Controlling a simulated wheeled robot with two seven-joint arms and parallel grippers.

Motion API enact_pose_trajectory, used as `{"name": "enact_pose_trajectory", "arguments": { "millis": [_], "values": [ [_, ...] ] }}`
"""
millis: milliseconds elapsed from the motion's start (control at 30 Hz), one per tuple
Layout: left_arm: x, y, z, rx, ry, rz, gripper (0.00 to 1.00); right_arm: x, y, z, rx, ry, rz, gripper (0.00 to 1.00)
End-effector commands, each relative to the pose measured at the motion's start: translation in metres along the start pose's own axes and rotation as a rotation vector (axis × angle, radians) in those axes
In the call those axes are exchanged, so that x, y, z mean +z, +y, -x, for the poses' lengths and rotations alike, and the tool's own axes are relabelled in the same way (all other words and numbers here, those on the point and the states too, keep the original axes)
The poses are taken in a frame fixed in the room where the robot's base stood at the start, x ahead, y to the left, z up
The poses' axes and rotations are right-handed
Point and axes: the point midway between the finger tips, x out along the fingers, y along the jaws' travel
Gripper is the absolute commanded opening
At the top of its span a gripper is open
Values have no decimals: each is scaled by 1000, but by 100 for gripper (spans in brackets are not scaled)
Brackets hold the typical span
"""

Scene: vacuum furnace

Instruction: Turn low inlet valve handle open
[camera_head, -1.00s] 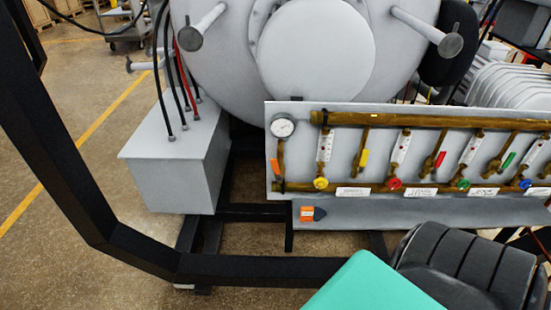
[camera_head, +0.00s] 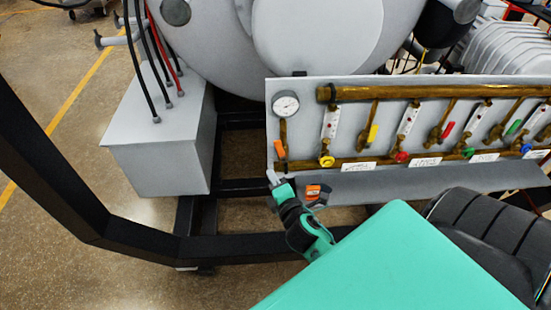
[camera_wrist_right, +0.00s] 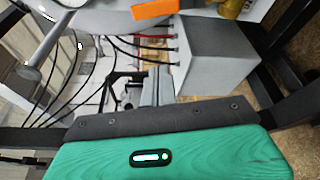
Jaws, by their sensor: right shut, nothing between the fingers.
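A valve panel (camera_head: 440,82) with brass pipes carries several coloured valve handles; I cannot read which label is the low inlet. An orange handle (camera_head: 280,149) stands nearly upright on the pipe below the gauge, at the panel's left edge. A yellow handle (camera_head: 373,134) and a red handle (camera_head: 448,129) are further right. My right gripper (camera_head: 272,178) is shut and empty, just below the orange handle and apart from it. In the right wrist view the gripper (camera_wrist_right: 157,82) points forward, with an orange handle (camera_wrist_right: 154,9) at the top edge. My left gripper is out of view.
A pressure gauge (camera_head: 285,104) sits above the orange handle. A grey box (camera_head: 158,150) with cables stands left of the panel. A black frame bar (camera_head: 150,243) crosses in front. An orange-marked part (camera_head: 314,193) lies just right of my gripper.

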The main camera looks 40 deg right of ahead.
Motion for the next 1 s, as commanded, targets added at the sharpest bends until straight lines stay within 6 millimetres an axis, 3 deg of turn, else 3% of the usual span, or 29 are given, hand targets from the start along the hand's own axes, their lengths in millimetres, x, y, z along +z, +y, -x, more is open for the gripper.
{"name": "enact_pose_trajectory", "arguments": {
  "millis": [200,567,733,1000],
  "values": [
    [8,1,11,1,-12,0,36,1,3,-34,2,0,-1,0],
    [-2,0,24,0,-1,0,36,0,2,-97,1,0,-4,0],
    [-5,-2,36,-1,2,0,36,27,2,-84,-2,1,-3,0],
    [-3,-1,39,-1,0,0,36,38,-1,-79,-1,1,-4,0]
  ]
}}
